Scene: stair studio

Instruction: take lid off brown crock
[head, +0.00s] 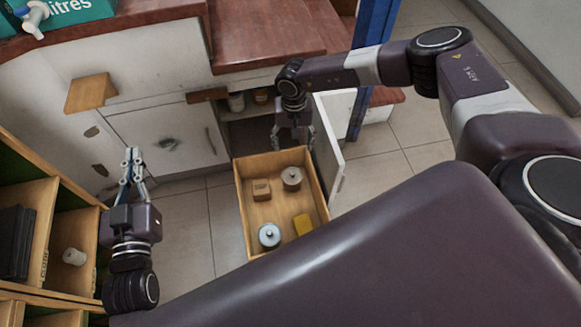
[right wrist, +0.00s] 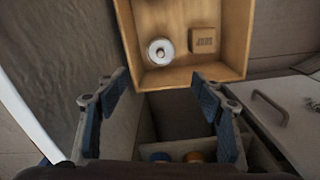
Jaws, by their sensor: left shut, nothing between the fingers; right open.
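An open wooden drawer (head: 243,205) holds a round grey lidded pot (head: 292,178) with a small knob; it also shows in the right wrist view (right wrist: 160,51). A second round pot with a pale lid (head: 269,235) stands at the drawer's near end. A small orange-brown jar (head: 261,96) stands in the open cupboard and shows in the right wrist view (right wrist: 194,157). I cannot tell which one is the brown crock. My right gripper (head: 293,141) is open and empty, above the drawer's far end by the cupboard. My left gripper (head: 132,152) is shut and empty, left of the drawer.
A brown box (head: 261,190) and a yellow block (head: 303,224) lie in the drawer. A pale jar (head: 236,102) stands in the cupboard, whose open door (head: 330,158) is right of the drawer. Wooden shelves (head: 37,215) stand at left. Tiled floor is clear between shelves and drawer.

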